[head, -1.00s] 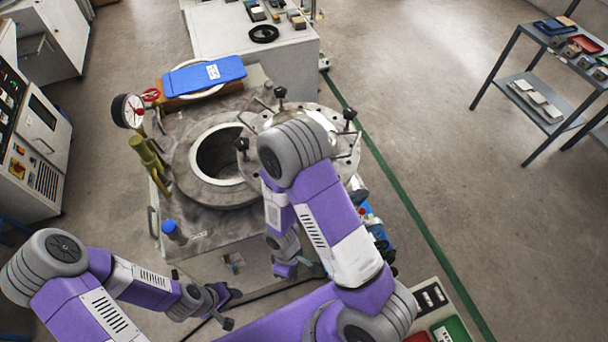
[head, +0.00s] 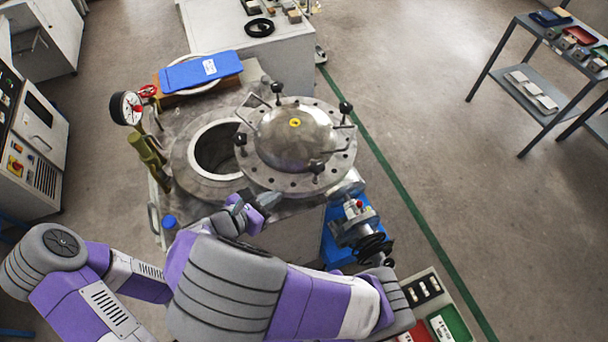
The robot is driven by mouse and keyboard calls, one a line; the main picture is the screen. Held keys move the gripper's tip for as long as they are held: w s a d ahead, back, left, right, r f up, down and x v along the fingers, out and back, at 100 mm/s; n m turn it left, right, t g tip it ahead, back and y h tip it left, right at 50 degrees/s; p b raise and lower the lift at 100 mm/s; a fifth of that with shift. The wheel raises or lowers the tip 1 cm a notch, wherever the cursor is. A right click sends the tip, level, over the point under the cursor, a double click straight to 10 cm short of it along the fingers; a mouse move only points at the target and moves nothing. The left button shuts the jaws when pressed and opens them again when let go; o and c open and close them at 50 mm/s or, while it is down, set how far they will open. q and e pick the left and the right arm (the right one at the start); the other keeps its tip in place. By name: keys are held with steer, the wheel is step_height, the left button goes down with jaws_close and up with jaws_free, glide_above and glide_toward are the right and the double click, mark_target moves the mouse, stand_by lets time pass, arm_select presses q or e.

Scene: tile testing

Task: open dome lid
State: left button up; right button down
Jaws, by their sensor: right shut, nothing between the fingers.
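The metal dome lid (head: 292,140), with a yellow mark on top and black knobs around its flange, sits swung to the right of the round vessel opening (head: 213,150). Its left edge overlaps the vessel's rim (head: 190,180), and the dark opening shows beside it. My right gripper (head: 243,207) is shut and empty, in front of the lid's lower left edge and apart from the lid's knobs and handles. My left arm comes in from the left, but its gripper is hidden behind my right arm.
A pressure gauge (head: 127,107) and an olive-green post (head: 148,155) stand left of the vessel. A valve assembly (head: 358,225) on a blue base is at the right front. Red and green trays (head: 449,327) are at bottom right.

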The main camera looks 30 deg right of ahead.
steer(key=b, duration=0.3)
glide_toward(312, 172)
step_height(312, 172, down, 3)
steer(key=d, duration=0.2)
steer(key=w+d, duration=0.2)
steer(key=d, duration=0.1)
steer(key=shift+b, duration=0.4)
steer(key=shift+w+d, duration=0.1)
steer(key=shift+d, duration=0.05)
